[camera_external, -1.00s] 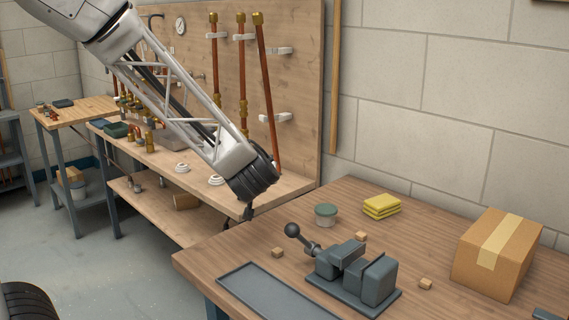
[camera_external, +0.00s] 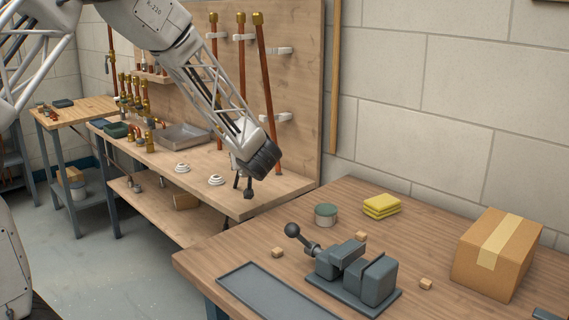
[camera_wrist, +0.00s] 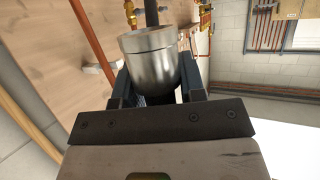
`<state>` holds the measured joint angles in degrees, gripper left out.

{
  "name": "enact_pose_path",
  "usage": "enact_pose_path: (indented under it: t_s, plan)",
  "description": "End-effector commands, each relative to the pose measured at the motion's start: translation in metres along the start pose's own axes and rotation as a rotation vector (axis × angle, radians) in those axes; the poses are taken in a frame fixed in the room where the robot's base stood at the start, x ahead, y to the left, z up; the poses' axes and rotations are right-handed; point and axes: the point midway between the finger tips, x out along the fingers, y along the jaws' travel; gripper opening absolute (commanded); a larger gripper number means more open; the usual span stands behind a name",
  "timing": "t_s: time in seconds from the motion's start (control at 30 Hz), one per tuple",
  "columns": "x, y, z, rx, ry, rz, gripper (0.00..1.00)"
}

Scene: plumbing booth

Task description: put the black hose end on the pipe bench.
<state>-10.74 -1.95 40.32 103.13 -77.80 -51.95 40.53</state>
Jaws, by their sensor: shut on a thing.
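My gripper (camera_external: 243,184) hangs by the front right part of the pipe bench (camera_external: 288,186); I cannot tell how high it is above the top. In the wrist view my gripper (camera_wrist: 158,88) is shut on a silver metal cylinder (camera_wrist: 149,60) between its dark fingers. A black tube (camera_wrist: 152,14) shows beyond the cylinder, so this seems to be the black hose end. In the outside view the held piece is small and mostly hidden by the fingers and wrist.
Two white ringed fittings (camera_external: 216,180) sit on the pipe bench left of my gripper, with a grey tray (camera_external: 183,136) behind. Copper pipes (camera_external: 266,90) stand against the back board. A wooden table (camera_external: 420,235) with a vise (camera_external: 352,275) is in front.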

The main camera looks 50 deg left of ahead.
Motion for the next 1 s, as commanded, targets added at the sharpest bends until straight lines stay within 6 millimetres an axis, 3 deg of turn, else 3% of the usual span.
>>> enact_pose_path:
  t_s: [0.2,0.4,1.0]
  plan:
    - [0.041,-0.006,-0.002,-0.026,-0.002,-0.075,0.13]
    - [0.061,-0.010,-0.003,-0.038,-0.003,-0.113,0.13]
    - [0.066,-0.011,-0.003,-0.042,-0.004,-0.123,0.13]
